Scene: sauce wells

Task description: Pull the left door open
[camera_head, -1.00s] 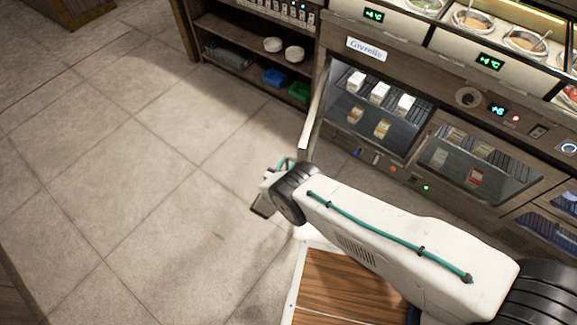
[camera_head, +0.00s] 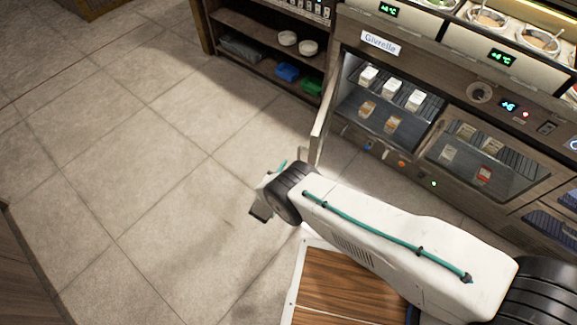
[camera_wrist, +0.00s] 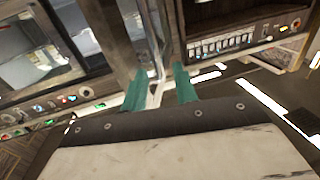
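The left door (camera_head: 322,125) of the cold cabinet stands swung out and shows nearly edge-on in the head view. Its compartment (camera_head: 388,100) is uncovered, with several small cartons on two shelves.
The right door (camera_head: 487,150) is closed, with cartons behind its glass. An open shelf unit (camera_head: 262,62) with bowls and blue and green containers stands left of the cabinet. The tiled floor (camera_head: 130,150) at the left is clear.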

